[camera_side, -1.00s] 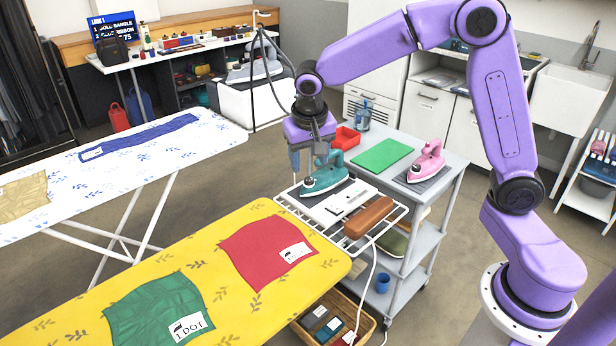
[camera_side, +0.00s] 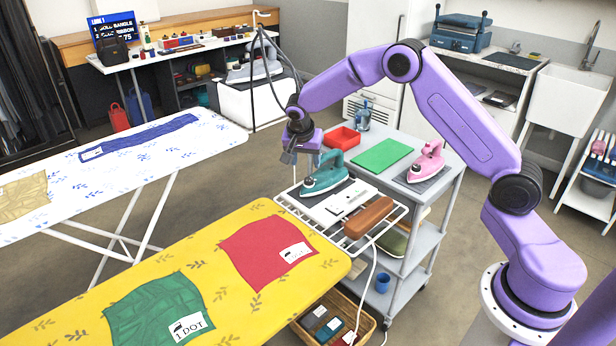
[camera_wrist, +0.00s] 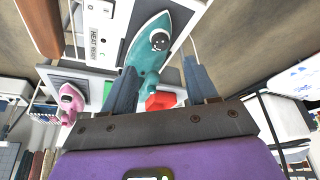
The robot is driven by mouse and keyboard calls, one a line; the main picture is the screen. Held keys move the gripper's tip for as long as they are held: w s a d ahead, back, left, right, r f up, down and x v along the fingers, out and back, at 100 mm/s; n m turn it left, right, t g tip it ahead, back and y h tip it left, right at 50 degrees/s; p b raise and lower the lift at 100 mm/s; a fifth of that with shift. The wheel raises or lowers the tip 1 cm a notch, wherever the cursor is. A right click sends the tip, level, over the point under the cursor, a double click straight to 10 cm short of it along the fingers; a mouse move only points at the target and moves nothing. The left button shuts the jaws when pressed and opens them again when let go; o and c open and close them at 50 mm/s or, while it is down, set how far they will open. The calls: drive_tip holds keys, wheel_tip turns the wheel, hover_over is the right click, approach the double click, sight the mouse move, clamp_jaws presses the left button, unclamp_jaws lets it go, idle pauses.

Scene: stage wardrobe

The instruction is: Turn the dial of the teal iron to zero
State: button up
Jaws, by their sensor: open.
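The teal iron (camera_side: 326,176) stands on a dark pad on the wire rack at the end of the yellow ironing board. In the wrist view, the teal iron (camera_wrist: 146,52) points its tip up the picture. Its round dark-and-white dial (camera_wrist: 159,41) shows on top; the setting is too small to read. My gripper (camera_side: 288,157) is open, empty and tilted, above and to the left of the iron in the side view. In the wrist view my gripper (camera_wrist: 160,78) has its fingers apart, with the iron's handle end appearing between them and the dial beyond the tips.
A brown roll (camera_side: 369,217) and a white box lie by the teal iron. A white cord hangs in front of the cart.

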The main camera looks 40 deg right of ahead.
sight(309, 180)
drive_tip(key=x, duration=0.9)
drive_tip(key=c, duration=1.1)
